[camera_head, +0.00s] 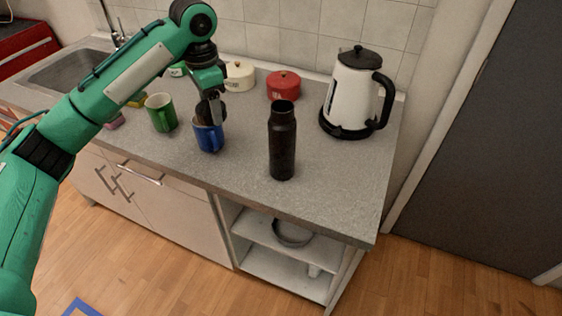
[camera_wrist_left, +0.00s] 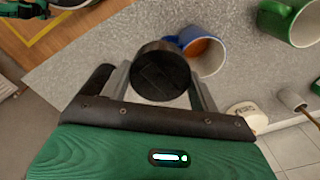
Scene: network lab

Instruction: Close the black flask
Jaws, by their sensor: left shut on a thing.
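The black flask (camera_head: 282,145) stands upright on the grey counter, and its top looks uncapped. My left gripper (camera_head: 212,110) is above the counter to the left of the flask, close to the blue mug. In the left wrist view my left gripper (camera_wrist_left: 158,88) is shut on a round black lid (camera_wrist_left: 160,70), which sits between the two fingers. The flask does not show in the left wrist view. My right gripper is in neither view.
A blue mug (camera_head: 208,138) stands just below the left gripper, with a green mug (camera_head: 161,112) to its left. A red pot (camera_head: 283,86) and a cream pot (camera_head: 239,76) stand behind. A white kettle (camera_head: 352,92) is right of the flask. The counter's front right (camera_head: 335,190) is clear.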

